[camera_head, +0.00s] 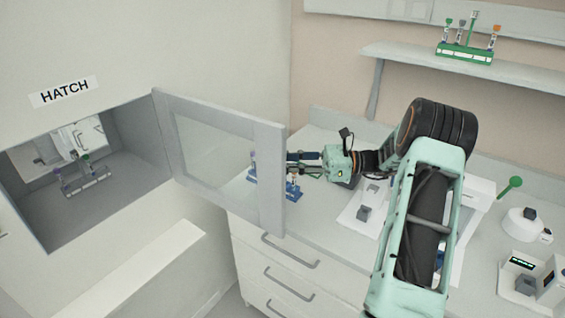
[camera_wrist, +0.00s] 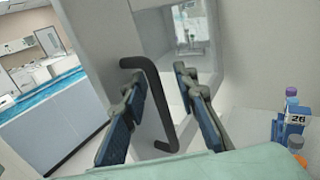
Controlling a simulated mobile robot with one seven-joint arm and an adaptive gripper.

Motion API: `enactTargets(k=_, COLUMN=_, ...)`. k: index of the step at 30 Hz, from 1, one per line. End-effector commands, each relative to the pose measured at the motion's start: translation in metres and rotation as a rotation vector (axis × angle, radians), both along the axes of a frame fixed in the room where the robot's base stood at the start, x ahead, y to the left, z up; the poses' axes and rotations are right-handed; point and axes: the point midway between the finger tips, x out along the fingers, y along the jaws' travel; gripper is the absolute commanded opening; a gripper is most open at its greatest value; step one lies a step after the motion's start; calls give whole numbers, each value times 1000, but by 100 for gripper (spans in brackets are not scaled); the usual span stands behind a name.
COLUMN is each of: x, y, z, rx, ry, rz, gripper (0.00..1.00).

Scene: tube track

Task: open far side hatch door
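The hatch (camera_head: 120,190) is a recess in the wall at left under a HATCH sign. Its glazed door (camera_head: 268,190) stands swung out from the wall. My gripper (camera_head: 290,163) is beside the door's free edge, in front of the counter's back part. In the wrist view, my gripper (camera_wrist: 165,110) has its fingers apart, with a dark bar handle (camera_wrist: 152,85) on a pale door frame (camera_wrist: 100,40) showing between them. I cannot tell if the fingers touch it. The far end of the hatch looks through to white furniture; whether a far door is there, I cannot tell.
A tube rack (camera_head: 88,187) stands inside the hatch. A blue rack (camera_head: 287,192) is on the counter partly behind the door; the wrist view shows a tube holder labelled 26 (camera_wrist: 296,119) at right. White instruments (camera_head: 525,226) stand at right on the counter, and a shelf (camera_head: 470,68) is above.

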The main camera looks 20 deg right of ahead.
Motion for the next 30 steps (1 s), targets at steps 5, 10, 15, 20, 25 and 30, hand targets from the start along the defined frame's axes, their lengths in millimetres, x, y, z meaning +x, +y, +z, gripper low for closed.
enactTargets(k=5, x=0, y=-1, z=-1, rx=-1, ry=1, rz=0, gripper=27)
enactTargets(k=10, x=-5, y=-16, z=-1, rx=0, ry=0, rz=-2, gripper=27)
enactTargets(k=15, x=-17, y=-49, z=-1, rx=-1, ry=0, rz=-5, gripper=27)
enactTargets(k=20, x=-28, y=-81, z=-1, rx=-1, ry=-1, rz=-3, gripper=27)
enactTargets(k=25, x=-37, y=-104, z=-1, rx=-1, ry=-1, rz=-2, gripper=27)
enactTargets(k=30, x=-40, y=-113, z=-1, rx=-1, ry=1, rz=0, gripper=27)
